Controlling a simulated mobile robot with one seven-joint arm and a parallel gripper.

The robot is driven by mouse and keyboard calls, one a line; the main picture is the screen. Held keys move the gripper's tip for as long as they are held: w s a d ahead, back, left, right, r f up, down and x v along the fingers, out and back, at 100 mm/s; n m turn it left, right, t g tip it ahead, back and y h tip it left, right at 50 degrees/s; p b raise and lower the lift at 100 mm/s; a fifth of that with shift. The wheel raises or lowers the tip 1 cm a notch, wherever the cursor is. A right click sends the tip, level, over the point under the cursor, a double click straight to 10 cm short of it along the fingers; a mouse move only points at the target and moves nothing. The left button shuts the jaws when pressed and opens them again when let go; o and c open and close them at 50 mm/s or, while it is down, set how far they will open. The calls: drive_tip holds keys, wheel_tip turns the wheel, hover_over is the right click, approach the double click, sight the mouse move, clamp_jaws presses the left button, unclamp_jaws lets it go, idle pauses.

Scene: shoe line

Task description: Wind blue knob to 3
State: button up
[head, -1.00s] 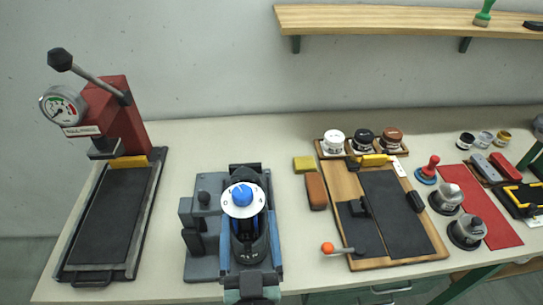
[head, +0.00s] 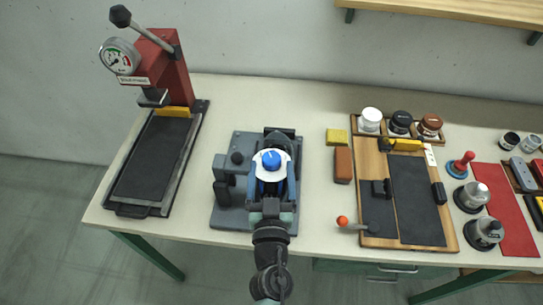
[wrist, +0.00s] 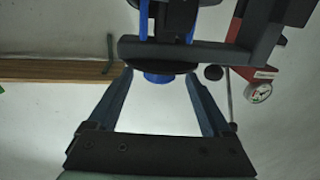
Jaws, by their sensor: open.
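The blue knob (head: 271,160) sits on a white dial (head: 261,174) on top of a dark grey fixture (head: 226,215). The dial's marks are too small to read, so I cannot tell the setting. My gripper (head: 271,180) comes from the front edge of the bench, open, with its fingers on either side of the knob's line. In the wrist view the blue knob (wrist: 158,78) shows between the open fingertips of my gripper (wrist: 159,74). I cannot tell whether a finger touches it.
A red press (head: 166,72) with a gauge and lever stands to the left. An orange-brown block (head: 343,165) and a yellow block (head: 337,136) lie right of the fixture. Farther right is a wooden board (head: 369,153) with black mats and jars. A shelf (head: 460,18) hangs above.

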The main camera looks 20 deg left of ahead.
sight(271, 168)
drive_tip(key=shift+x, duration=1.6)
clamp_jaws()
